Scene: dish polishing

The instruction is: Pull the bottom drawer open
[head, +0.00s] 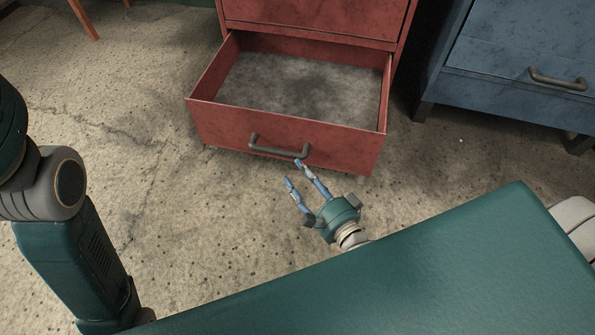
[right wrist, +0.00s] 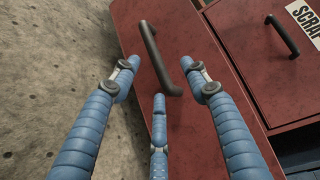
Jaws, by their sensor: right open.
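The bottom drawer (head: 225,125) of the red cabinet (head: 315,15) stands pulled out in the head view, with its grey inside showing and nothing seen in it. Its dark bar handle (head: 280,150) is on the front face. My right gripper (head: 295,173) is just in front of the handle, its blue fingers spread and pointing at it. In the right wrist view the handle (right wrist: 150,48) shows between the open fingertips (right wrist: 158,80), with no clear grip on it. My left arm shows at the left edge of the head view, but its gripper is out of view.
A blue cabinet (head: 510,75) with a similar handle stands to the right. The right wrist view shows a higher red drawer with a handle (right wrist: 282,36) and a "SCRAP" label (right wrist: 305,18). Orange legs (head: 84,18) stand at the upper left. The concrete floor (head: 130,130) is clear left of the drawer.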

